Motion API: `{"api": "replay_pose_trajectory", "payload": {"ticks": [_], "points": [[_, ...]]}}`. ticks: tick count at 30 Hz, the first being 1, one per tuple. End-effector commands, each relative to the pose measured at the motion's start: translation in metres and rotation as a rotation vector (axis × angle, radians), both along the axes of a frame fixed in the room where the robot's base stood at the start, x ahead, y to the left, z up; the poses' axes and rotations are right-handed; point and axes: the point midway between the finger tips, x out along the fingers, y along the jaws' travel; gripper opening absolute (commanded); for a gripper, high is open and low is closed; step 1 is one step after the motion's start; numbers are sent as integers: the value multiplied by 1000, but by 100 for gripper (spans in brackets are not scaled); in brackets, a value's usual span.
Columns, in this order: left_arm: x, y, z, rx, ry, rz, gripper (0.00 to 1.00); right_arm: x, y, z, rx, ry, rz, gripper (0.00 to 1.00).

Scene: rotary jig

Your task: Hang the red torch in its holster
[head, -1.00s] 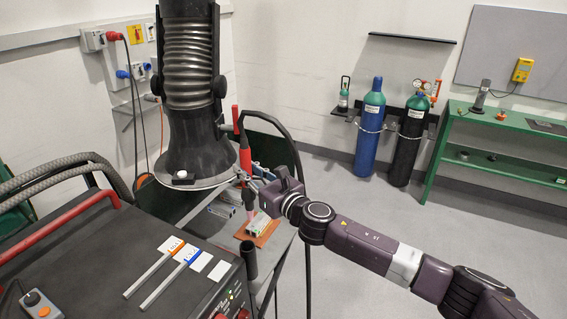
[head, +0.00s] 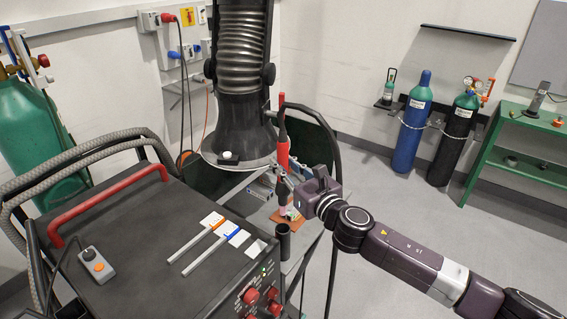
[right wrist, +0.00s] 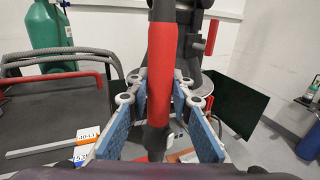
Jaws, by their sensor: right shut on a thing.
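The red torch (head: 283,152) has a red body, dark ends and a cable at its top. My right gripper (head: 287,178) is shut on it and holds it roughly upright in the air. In the right wrist view the torch (right wrist: 160,75) stands between the blue pads of my right gripper (right wrist: 160,125). A black open tube (head: 283,242), apparently the holster, stands at the right side of the dark welding machine. In the head view the torch is above this tube, with a gap between. The tube is not clear in the wrist view. My left gripper is not in view.
The welding machine (head: 140,262) has a red handle (head: 108,203) and two rods lying on top. A ribbed extraction hose with a wide hood (head: 238,140) hangs close behind the torch. A grey cart with an orange plate (head: 287,221) is below. Open floor lies right.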

Motion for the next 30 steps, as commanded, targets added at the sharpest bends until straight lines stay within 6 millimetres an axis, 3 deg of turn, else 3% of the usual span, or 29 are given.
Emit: {"api": "replay_pose_trajectory", "payload": {"ticks": [30], "points": [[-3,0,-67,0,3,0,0,0,0,-80,1,-4,1,0]]}}
